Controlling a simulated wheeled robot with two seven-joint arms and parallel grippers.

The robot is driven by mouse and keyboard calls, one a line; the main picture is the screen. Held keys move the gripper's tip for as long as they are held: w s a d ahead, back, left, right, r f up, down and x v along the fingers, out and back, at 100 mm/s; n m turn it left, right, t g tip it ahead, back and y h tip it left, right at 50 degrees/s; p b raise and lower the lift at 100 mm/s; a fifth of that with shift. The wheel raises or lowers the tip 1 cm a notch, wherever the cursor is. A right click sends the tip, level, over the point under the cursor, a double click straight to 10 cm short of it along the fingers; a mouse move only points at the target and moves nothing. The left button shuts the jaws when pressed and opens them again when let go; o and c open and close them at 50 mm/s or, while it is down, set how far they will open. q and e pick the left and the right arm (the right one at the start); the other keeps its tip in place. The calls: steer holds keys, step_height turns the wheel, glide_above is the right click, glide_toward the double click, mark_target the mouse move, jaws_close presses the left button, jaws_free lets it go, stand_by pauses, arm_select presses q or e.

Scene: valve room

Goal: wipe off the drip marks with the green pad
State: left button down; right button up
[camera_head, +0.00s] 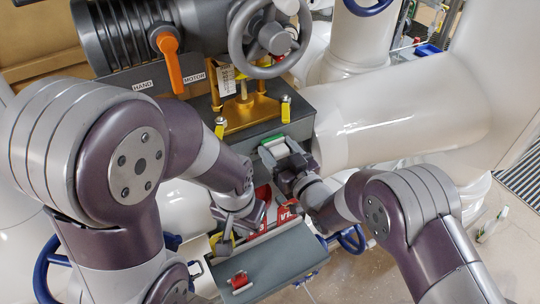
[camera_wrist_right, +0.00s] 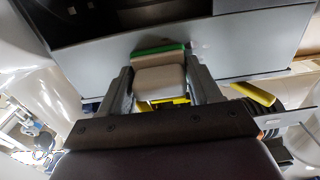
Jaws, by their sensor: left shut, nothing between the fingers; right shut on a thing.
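My right gripper (camera_head: 280,160) is shut on a block with a green pad (camera_head: 272,141). In the right wrist view the fingers grip its beige body (camera_wrist_right: 160,80), with the green pad edge (camera_wrist_right: 158,51) on the far side. The pad is at the front face of a dark grey housing (camera_head: 300,127); I cannot tell whether it touches. My left gripper (camera_head: 223,238) is shut and empty, low down near the grey box lid.
The grey box (camera_head: 270,262) with a red latch stands in front. An actuator with a handwheel (camera_head: 272,40) and an orange lever (camera_head: 171,62) is above. A white pipe (camera_head: 400,115) runs right. A blue handwheel (camera_head: 352,240) is lower right.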

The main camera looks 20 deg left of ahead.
mark_target(243, 151)
steer(key=shift+b, duration=0.3)
steer(key=shift+s+a+b, duration=0.6)
steer(key=shift+s+a, duration=1.7)
steer(key=shift+s, duration=0.3)
steer(key=shift+s+a+r, duration=0.15)
steer(key=shift+s+a, duration=0.05)
steer(key=shift+r, duration=0.1)
steer(key=shift+w+d, duration=0.25)
steer(key=shift+w+d+b, duration=0.9)
steer(key=shift+w+d, duration=1.3)
steer(key=shift+w, duration=0.3)
steer(key=shift+d, duration=0.1)
steer(key=shift+s+a+b, duration=1.05)
steer(key=shift+s+a, duration=1.5)
steer(key=shift+s, duration=0.2)
